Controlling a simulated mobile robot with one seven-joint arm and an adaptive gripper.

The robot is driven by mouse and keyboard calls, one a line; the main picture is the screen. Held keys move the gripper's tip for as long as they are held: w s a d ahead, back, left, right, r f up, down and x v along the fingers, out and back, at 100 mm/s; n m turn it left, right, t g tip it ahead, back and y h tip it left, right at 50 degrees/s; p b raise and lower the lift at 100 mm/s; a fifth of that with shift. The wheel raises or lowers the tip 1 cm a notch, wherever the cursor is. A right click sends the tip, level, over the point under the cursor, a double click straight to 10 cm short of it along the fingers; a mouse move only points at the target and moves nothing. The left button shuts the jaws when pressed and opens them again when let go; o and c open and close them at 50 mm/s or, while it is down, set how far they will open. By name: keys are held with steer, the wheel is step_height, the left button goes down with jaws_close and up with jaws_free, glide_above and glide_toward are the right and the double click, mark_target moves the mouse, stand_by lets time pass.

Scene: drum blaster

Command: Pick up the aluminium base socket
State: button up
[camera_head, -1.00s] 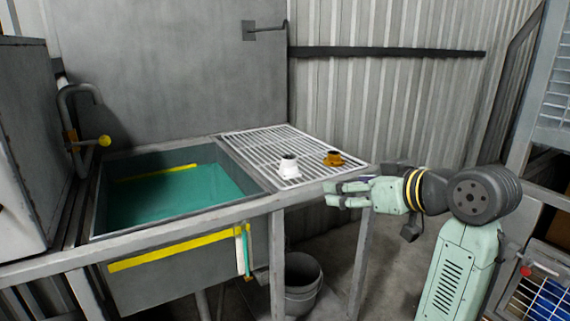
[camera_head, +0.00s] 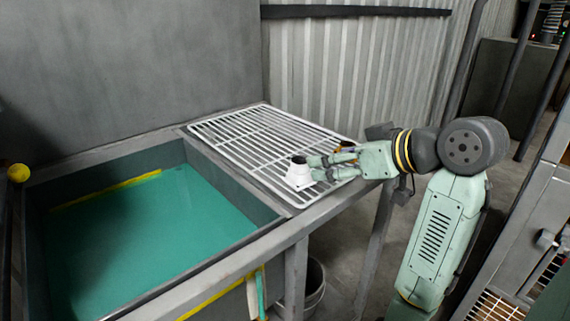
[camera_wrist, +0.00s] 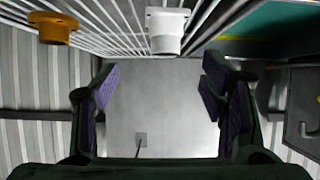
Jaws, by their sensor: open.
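The aluminium base socket (camera_head: 298,175) is a pale, whitish flanged piece with a dark opening on top. It stands upright on the wire rack near its front edge. In the wrist view the socket (camera_wrist: 166,32) is at the top middle, roughly centred between the fingers but beyond their tips. My gripper (camera_head: 316,168) is open and empty, just to the right of the socket with its fingers pointing at it. In the wrist view my gripper (camera_wrist: 160,86) shows both fingers wide apart.
An orange-brown socket (camera_head: 345,148) stands on the rack behind my gripper, partly hidden; it shows whole in the wrist view (camera_wrist: 53,28). The white wire rack (camera_head: 245,135) is otherwise bare. A tank of green liquid (camera_head: 150,235) lies to the left.

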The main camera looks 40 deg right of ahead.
mark_target(307, 165)
steer(key=x, duration=0.4)
steer(key=shift+w+a+f, duration=0.1)
steer(key=shift+w+f, duration=0.05)
steer(key=shift+w, duration=0.05)
steer(key=x, duration=0.2)
steer(key=p+x, duration=0.1)
steer(key=x, duration=0.2)
steer(key=shift+w+a+f, duration=0.2)
steer(key=shift+w+a, duration=0.05)
steer(key=shift+a, duration=0.1)
steer(key=c, duration=1.3)
